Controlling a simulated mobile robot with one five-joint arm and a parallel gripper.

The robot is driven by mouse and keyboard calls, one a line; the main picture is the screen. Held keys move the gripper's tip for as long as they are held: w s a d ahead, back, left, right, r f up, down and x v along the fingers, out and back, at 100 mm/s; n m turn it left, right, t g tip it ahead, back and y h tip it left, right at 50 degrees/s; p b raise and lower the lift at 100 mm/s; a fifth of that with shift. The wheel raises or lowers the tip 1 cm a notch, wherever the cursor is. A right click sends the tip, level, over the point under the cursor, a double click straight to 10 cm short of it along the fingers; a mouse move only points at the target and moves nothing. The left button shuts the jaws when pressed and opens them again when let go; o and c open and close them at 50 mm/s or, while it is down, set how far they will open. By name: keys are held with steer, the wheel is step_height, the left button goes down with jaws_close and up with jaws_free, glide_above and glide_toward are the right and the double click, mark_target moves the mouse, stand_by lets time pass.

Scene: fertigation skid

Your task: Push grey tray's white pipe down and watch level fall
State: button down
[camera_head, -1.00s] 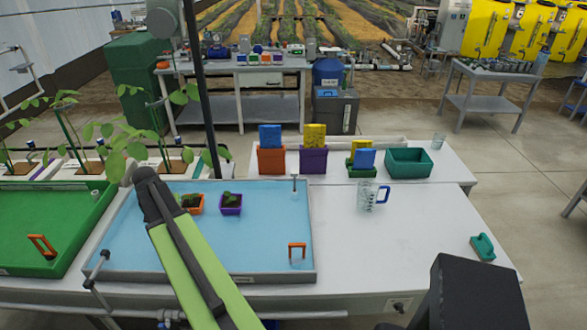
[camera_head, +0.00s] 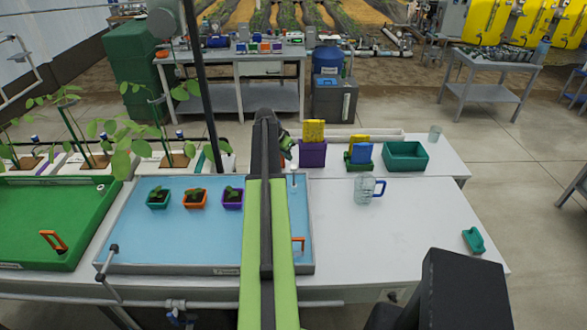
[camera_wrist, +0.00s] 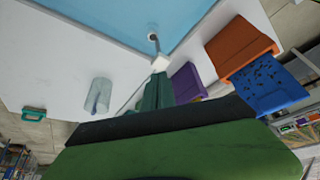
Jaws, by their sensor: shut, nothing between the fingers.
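The grey tray (camera_head: 215,269) holds blue water and stands on the white bench. Its white pipe (camera_head: 294,181) stands upright near the tray's far right corner. My gripper (camera_head: 287,146) is shut and empty. In the head view it appears above and just behind the pipe, apart from it. My arm crosses the tray's right part and hides some water and part of the orange handle (camera_head: 298,240).
Three potted seedlings (camera_head: 194,198) sit in the tray. Behind stand a purple pot (camera_head: 312,154) with a yellow sponge and a teal bin (camera_head: 405,156). The orange pot (camera_wrist: 240,48) with a blue sponge shows in the wrist view. A clear jug (camera_head: 364,188) stands right; bench around it is clear.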

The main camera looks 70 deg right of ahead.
mark_target(292, 171)
steer(key=b+x, duration=0.5)
steer(key=x, duration=0.1)
steer(key=shift+f+b, duration=0.15)
steer(key=shift+b, duration=0.15)
steer(key=shift+d+f+b, duration=0.2)
steer(key=shift+f+b, duration=0.1)
steer(key=shift+b, duration=0.05)
step_height(292, 171, down, 3)
steer(key=b, duration=0.2)
steer(key=shift+r+b, duration=0.15)
steer(key=shift+b, duration=0.2)
steer(key=shift+s+a+b, duration=0.15)
steer(key=shift+a+b, duration=0.25)
steer(key=shift+b, duration=0.1)
steer(key=shift+s+a, duration=0.15)
steer(key=shift+a, duration=0.2)
